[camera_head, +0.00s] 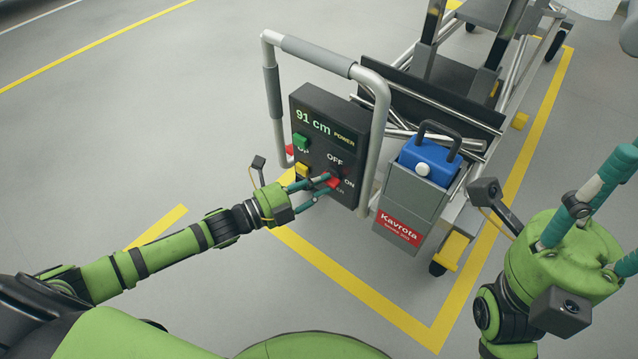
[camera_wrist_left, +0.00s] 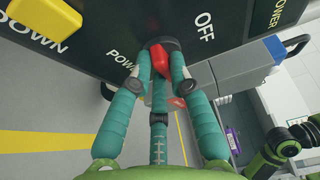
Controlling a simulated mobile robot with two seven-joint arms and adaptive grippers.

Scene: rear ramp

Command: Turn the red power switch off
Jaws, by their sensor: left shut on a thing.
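The red power switch (camera_head: 333,182) is on the front of a dark control panel (camera_head: 322,112), with OFF printed above it and ON to its right. In the left wrist view the red switch (camera_wrist_left: 158,57) sits on a round dark base beside the OFF label. My left gripper (camera_head: 326,183) has its teal fingers closed around the switch, partly hiding it. I cannot tell which label the switch points at. My right gripper (camera_head: 608,208) is apart from the panel at the right edge, its fingers spread and their tips partly cut off.
A green button (camera_head: 300,141) and a yellow button (camera_head: 303,171) sit left of the switch. A grey tube handle (camera_head: 318,53) frames the panel. A grey box (camera_head: 405,200) with a blue lid stands right of it. Open floor lies left.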

